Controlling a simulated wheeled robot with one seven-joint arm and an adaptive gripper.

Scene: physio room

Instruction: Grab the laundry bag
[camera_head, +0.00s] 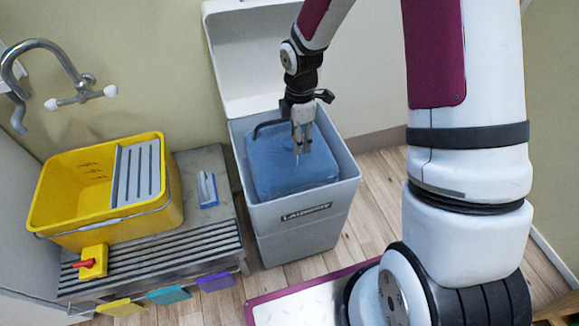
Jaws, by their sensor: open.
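The laundry bag (277,172) is a blue, bulging bag with a dark handle (275,126) at its upper left. It sits inside a grey bin (305,211) labelled as laundry. The bin's pale lid (237,62) stands open against the wall. My gripper (299,150) points down over the bag's upper right part, with its fingers apart and nothing between them. I cannot tell whether the fingertips touch the bag. My gripper hides a little of the bag and the bin's back rim.
A yellow mop bucket (80,190) with a grey wringer stands on a slatted bench (200,241) left of the bin. A brush (208,188) lies on the bench near the bin. A wall tap (70,75) is at the upper left. Wooden floor shows right of the bin.

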